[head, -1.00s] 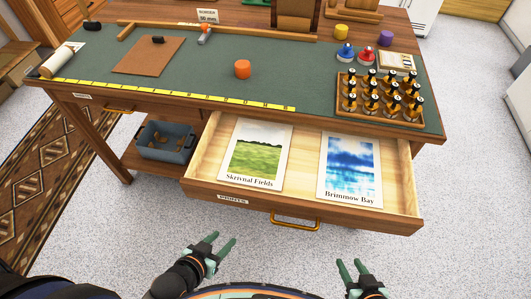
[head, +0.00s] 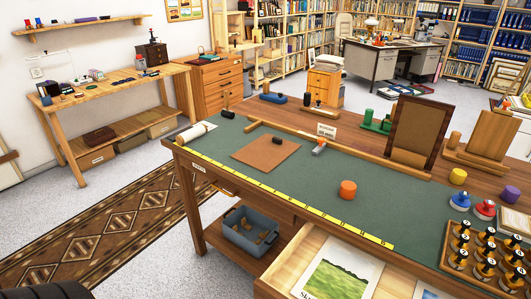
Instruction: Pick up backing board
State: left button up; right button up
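A flat brown board (head: 262,156), which looks like the backing board, lies on the green mat (head: 300,190) of the workbench, left of the middle. A small dark piece (head: 277,140) shows at its far edge. A dark wooden frame (head: 417,128) with a brown panel inside stands upright at the back of the bench. Neither of my grippers is in view.
An orange cylinder (head: 348,189) and a yellow ruler (head: 300,206) are on the mat. A white roll (head: 196,131) lies at the left end. Several stamps stand in a rack at right. The print drawer (head: 300,270) is open in front. Patterned rug left.

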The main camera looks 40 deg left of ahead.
aim_at(264, 154)
jog(key=j+u, duration=0.15)
jog(key=j, duration=0.4)
jog(key=j+u, duration=0.2)
jog(key=j, duration=0.3)
jog(key=j+u, duration=0.15)
jog(key=j, duration=0.4)
jog(key=i+j+u, duration=0.2)
jog(key=j, duration=0.3)
jog(key=j+u, duration=0.15)
jog(key=j, duration=0.35)
